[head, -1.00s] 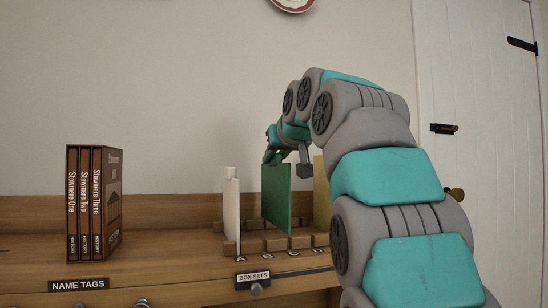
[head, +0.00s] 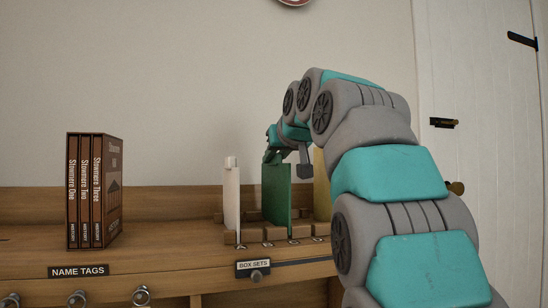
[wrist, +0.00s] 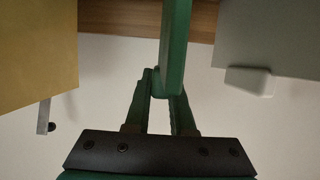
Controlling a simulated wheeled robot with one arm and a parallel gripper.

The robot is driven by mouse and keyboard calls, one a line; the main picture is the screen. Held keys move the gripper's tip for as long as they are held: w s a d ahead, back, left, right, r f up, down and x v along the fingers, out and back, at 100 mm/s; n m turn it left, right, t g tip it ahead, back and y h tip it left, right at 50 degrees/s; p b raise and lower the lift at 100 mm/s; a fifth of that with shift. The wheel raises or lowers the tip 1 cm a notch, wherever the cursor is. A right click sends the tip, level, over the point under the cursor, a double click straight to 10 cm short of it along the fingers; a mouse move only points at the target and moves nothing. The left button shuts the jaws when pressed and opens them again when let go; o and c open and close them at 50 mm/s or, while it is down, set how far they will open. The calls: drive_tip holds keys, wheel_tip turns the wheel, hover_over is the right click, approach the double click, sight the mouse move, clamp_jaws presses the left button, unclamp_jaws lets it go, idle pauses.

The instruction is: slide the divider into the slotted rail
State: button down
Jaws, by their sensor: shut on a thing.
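The green divider (head: 277,195) stands upright in my gripper (head: 288,155), which is shut on its top edge. In the wrist view the green divider (wrist: 175,45) is seen edge-on between the two fingers (wrist: 164,95). The slotted rail (head: 274,232) is a row of wooden blocks with lettered slots on the shelf. The divider's lower front corner reaches down to the rail near the slot marked C. I cannot tell how far it sits inside the slot.
A white divider (head: 231,200) stands at slot A, left of the green one. A yellow divider (head: 321,185) stands to the right, partly behind my arm.

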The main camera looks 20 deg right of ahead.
drive_tip(key=shift+f, duration=0.3)
drive_tip(key=c, duration=0.7)
unclamp_jaws()
drive_tip(key=shift+v, duration=3.9)
